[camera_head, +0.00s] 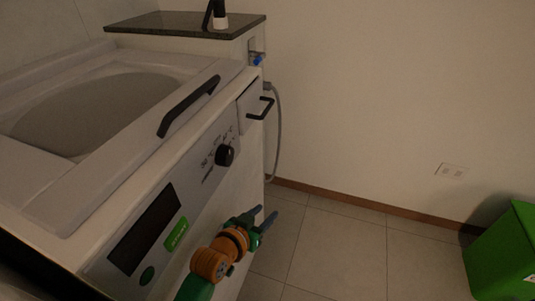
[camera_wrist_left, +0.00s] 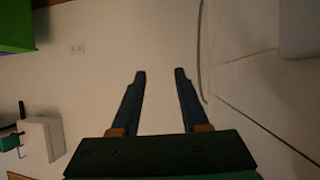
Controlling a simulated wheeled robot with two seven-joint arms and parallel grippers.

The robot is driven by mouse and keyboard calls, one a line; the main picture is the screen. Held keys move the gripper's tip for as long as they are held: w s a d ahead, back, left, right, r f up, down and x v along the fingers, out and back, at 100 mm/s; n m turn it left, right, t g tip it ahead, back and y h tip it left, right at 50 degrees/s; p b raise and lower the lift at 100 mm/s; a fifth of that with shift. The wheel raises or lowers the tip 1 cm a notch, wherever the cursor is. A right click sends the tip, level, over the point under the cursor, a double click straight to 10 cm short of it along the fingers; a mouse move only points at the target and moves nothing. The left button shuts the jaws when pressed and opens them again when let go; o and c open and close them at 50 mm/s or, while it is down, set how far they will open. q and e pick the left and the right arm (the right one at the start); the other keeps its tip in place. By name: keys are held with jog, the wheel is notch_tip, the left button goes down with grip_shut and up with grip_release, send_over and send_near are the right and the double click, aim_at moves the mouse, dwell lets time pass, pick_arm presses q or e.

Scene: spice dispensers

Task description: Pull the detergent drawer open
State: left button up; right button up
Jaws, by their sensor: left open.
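The detergent drawer (camera_head: 249,106) is a pale panel at the far right end of the washing machine's front, with a black bar handle (camera_head: 261,108). It looks closed. My left gripper (camera_head: 266,219) is in front of the machine's panel, below and nearer than the drawer handle, and apart from it. In the left wrist view the two dark fingers (camera_wrist_left: 160,72) are spread with nothing between them. The drawer handle cannot be made out in the left wrist view. My right gripper is not in view.
The washing machine (camera_head: 62,200) has a black lid handle (camera_head: 189,105), a knob (camera_head: 224,155) and a dark display (camera_head: 143,230). A grey hose (camera_head: 277,135) hangs behind the drawer. A green bin (camera_head: 503,255) stands at the right. The tiled floor (camera_head: 335,245) between is clear.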

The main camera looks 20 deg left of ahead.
pick_arm(q)
jog(key=w+a+r+n+t, duration=0.1)
jog(key=w+r+n+t, duration=0.1)
jog(key=w+r+t, duration=0.55)
jog(key=n+t+y, duration=0.2)
jog(key=n+y, duration=0.1)
send_near(267, 107)
jog(key=w, duration=0.3)
jog(key=x, duration=0.3)
jog(key=b+x, duration=0.1)
jog(key=x, duration=0.3)
jog(key=shift+s+r, duration=0.15)
jog(key=shift+r, duration=0.1)
grip_shut()
